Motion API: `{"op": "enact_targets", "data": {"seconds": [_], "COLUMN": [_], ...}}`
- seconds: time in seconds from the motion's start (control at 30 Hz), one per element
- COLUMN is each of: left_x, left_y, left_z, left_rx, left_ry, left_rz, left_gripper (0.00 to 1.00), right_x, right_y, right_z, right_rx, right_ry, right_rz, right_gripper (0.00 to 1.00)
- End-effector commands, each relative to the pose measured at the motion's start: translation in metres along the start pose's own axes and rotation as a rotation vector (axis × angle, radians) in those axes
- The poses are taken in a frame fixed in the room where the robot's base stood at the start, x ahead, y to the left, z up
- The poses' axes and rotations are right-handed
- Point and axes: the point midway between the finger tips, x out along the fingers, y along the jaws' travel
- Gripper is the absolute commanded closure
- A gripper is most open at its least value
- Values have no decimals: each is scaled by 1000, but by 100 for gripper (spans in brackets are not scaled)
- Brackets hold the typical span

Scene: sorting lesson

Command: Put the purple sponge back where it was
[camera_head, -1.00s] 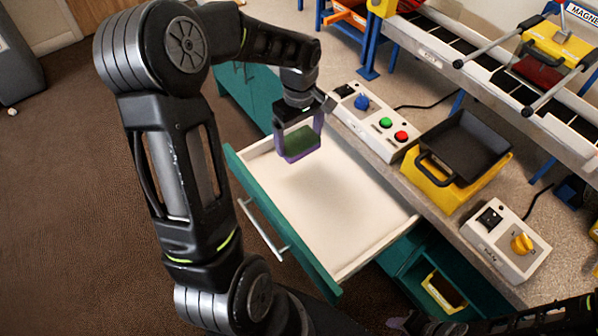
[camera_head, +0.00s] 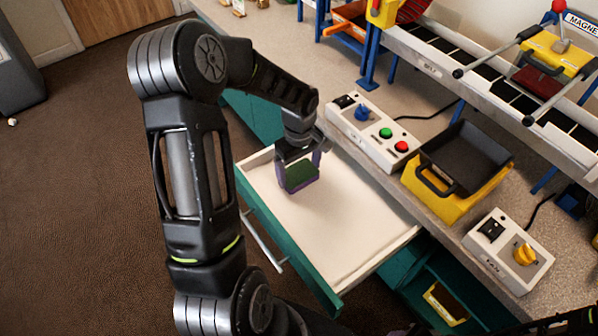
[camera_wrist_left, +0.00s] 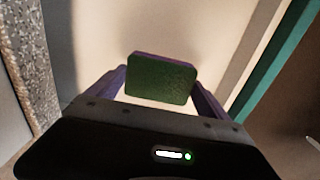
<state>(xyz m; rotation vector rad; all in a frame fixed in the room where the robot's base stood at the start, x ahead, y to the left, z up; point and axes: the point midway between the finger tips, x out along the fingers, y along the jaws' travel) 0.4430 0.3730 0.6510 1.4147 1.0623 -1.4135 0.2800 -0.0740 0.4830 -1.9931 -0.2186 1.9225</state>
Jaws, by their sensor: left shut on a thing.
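The purple sponge (camera_head: 301,176) has a dark green pad on one face. It also shows in the left wrist view (camera_wrist_left: 160,79), between the two purple-looking fingers. My left gripper (camera_head: 300,168) is shut on it and holds it inside the outline of the open drawer (camera_head: 350,225). The drawer has a teal front and a pale, bare floor. I cannot tell whether the sponge touches the drawer floor. My right gripper is not clearly shown; only dark arm parts appear at the lower right edge.
The counter beside the drawer holds a control box (camera_head: 372,132) with blue, green and red knobs, a yellow bin with a black tray (camera_head: 463,155), and a box with a yellow knob (camera_head: 508,250). A lower teal compartment holds a yellow container (camera_head: 445,303). A conveyor stands behind.

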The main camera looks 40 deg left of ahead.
Motion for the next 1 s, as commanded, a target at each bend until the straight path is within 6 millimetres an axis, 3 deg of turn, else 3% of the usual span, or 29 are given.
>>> {"op": "enact_targets", "data": {"seconds": [0.1, 0.47, 0.5, 0.6, 1.0], "left_x": [12, 16, 16, 15, 8], "left_y": [0, 0, 0, 0, 0], "left_z": [0, 0, 0, 0, 0], "left_rx": [-2, -1, -1, -1, -1], "left_ry": [-1, 0, 0, 0, 0], "left_rz": [0, 0, 1, 0, 1], "left_gripper": [43, 43, 10, 2, 0], "right_x": [1, 5, 5, 4, -1], "right_y": [0, 2, 2, 2, 0], "right_z": [0, 0, 0, 0, 0], "right_rx": [0, 0, 0, 0, 0], "right_ry": [0, 0, 0, 0, 0], "right_rz": [0, 0, 0, 0, 0], "right_gripper": [64, 64, 64, 64, 64]}}
